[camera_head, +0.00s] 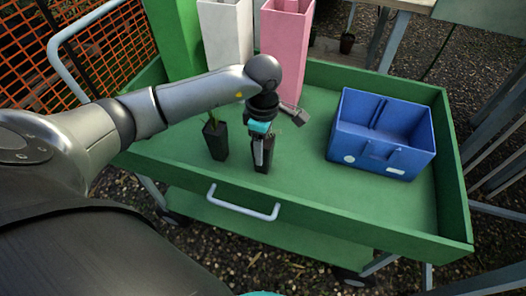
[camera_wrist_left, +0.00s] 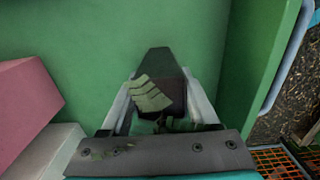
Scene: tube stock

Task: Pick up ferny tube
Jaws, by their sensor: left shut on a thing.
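My left gripper (camera_head: 262,150) is over the green cart and shut on a dark square tube (camera_head: 262,163), which stands upright under it. In the left wrist view the tube (camera_wrist_left: 166,80) sits between the two fingers, with a pale green ferny leaf (camera_wrist_left: 152,97) across its top. The arm and gripper hide the plant in the head view. A second dark tube (camera_head: 216,141) with a thin green shoot stands just left of the gripper, apart from it. My right gripper is not in view.
A blue divided crate (camera_head: 392,160) stands on the right of the green cart (camera_head: 310,195). Green, white (camera_head: 226,38) and pink (camera_head: 284,50) tall boxes stand along its back. The cart has raised rims. Its front middle is clear.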

